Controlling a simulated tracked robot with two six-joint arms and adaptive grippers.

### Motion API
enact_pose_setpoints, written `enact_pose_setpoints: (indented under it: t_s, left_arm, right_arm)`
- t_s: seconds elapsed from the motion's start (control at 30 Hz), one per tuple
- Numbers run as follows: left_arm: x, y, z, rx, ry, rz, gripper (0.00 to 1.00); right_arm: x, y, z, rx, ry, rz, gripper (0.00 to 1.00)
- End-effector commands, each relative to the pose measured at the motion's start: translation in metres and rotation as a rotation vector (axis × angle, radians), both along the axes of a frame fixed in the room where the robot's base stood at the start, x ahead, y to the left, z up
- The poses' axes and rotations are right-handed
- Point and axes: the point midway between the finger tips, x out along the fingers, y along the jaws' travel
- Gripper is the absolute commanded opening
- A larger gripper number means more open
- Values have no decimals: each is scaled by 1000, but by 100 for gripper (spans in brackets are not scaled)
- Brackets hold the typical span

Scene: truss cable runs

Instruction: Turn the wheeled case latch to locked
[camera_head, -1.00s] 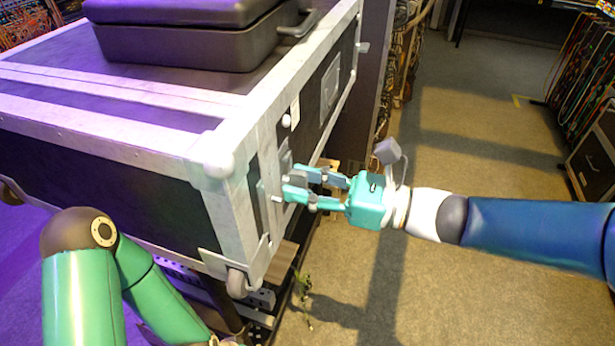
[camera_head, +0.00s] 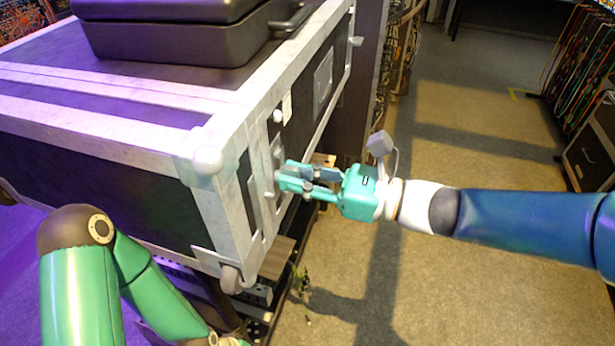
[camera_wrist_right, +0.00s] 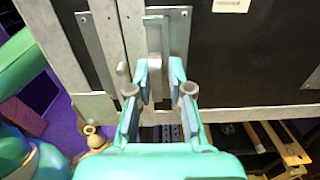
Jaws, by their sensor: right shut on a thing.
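The wheeled case (camera_head: 90,172) is a big black box with pale metal edging, filling the left of the head view. Its latch (camera_wrist_right: 154,40) is a grey lever on a metal plate, set in the case's side face near its edge. My right gripper (camera_head: 281,178) reaches in from the right and is shut on the latch lever. In the right wrist view, the fingers (camera_wrist_right: 158,78) are on either side of the lever's lower end, which they partly hide. The lever looks roughly in line with its plate. My left arm shows at lower left, but its gripper is out of view.
A black hard case (camera_head: 180,38) lies on top of the wheeled case. A wooden pallet-like piece (camera_head: 276,258) and dark metal rails are below the case's side. The floor (camera_head: 430,300) to the right is clear. A rack with cables (camera_head: 580,60) stands at far right.

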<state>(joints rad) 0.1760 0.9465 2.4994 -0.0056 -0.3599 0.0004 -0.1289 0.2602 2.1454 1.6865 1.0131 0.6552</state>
Motion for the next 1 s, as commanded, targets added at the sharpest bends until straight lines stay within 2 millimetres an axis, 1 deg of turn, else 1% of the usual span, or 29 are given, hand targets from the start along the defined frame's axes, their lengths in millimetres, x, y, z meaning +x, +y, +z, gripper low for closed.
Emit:
enact_pose_setpoints:
  t_s: [0.03,0.17,0.37,1.0]
  left_arm:
    - [0,0,-4,0,-1,0,0]
    - [0,0,-14,0,-1,1,0]
    - [0,0,-39,0,-1,1,0]
    - [0,1,-142,0,-1,1,0]
  right_arm:
    - [-5,6,-2,-2,-13,19,0]
    - [-5,7,-4,-16,-55,21,0]
    - [-7,8,-7,-53,-174,24,0]
    - [-9,9,-13,-236,-733,23,0]
